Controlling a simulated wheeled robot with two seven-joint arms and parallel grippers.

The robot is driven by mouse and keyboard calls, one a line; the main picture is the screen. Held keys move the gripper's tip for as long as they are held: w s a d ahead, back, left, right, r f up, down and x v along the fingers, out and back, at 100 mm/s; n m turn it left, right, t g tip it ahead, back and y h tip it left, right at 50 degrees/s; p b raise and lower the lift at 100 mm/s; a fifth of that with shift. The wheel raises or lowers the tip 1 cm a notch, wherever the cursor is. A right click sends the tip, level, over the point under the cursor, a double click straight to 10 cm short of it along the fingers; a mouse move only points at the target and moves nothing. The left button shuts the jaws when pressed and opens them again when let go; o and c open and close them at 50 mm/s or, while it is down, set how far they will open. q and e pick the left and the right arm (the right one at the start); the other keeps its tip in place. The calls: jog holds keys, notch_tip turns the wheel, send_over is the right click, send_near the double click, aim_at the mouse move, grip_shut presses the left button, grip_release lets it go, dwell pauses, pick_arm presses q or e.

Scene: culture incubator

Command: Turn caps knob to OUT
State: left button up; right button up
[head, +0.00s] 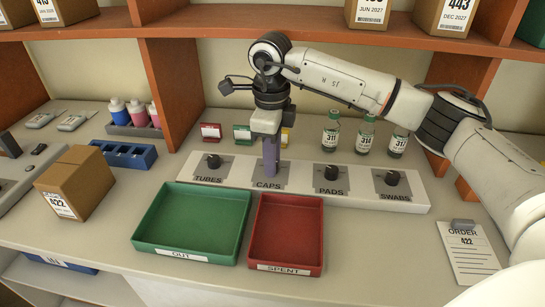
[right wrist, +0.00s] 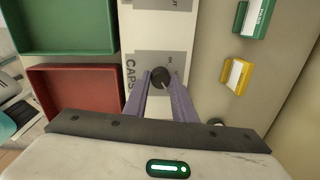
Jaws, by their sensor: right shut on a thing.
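The caps knob (right wrist: 160,76) is a small black dial on a grey plate marked CAPS (head: 267,184), second from the left on a white panel (head: 300,187). My right gripper (head: 270,170) points straight down over it and hides the knob in the head view. In the right wrist view its two purple fingers (right wrist: 165,92) are on either side of the knob, shut on it. A light pointer line shows on the knob, but the plate's position marks are too small to read. My left gripper is not in view.
The tubes (head: 213,161), pads (head: 331,173) and swabs (head: 391,178) knobs share the panel. A green OUT tray (head: 192,252) and a red SPENT tray (head: 287,266) lie in front. Vials (head: 365,135) and small coloured cards (head: 242,134) stand behind.

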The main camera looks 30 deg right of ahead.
jog(key=shift+d+r+m, duration=0.1)
jog(key=shift+m, duration=0.3)
jog(key=o, duration=1)
jog(key=shift+o, duration=0.2)
jog(key=r, duration=0.7)
jog(key=shift+s+a+r, duration=0.15)
jog(key=shift+a+r, duration=0.05)
jog(key=shift+r, duration=0.05)
jog(key=shift+f, duration=0.1)
